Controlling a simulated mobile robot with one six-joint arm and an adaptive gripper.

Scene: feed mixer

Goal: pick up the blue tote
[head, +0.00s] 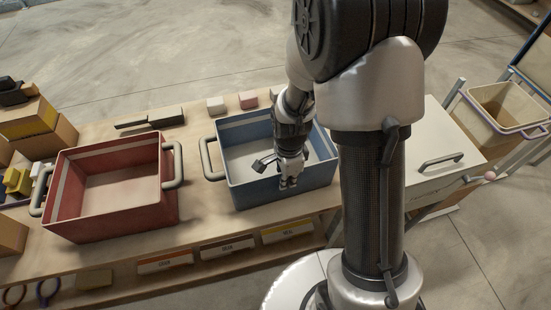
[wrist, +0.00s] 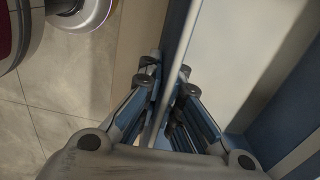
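The blue tote (head: 262,190) stands upright on the wooden bench, in the middle of the head view. Its left handle shows; my arm hides part of its right side. My gripper (head: 288,183) points down at the tote's near wall. In the wrist view, the tote's blue inside wall (wrist: 284,112) and pale floor lie to the right. There the fingers of my gripper (wrist: 168,82) are drawn in close, one on each side of the tote's thin near rim, and look shut on it. The exact contact of the pads is partly hidden.
A red tote (head: 110,225) stands left of the blue one, with a gap between their handles. A dark-handled tool (head: 150,120) and small blocks (head: 248,100) lie behind. A white lidded box (head: 440,150) is at the right. Labels (head: 228,248) line the bench's front.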

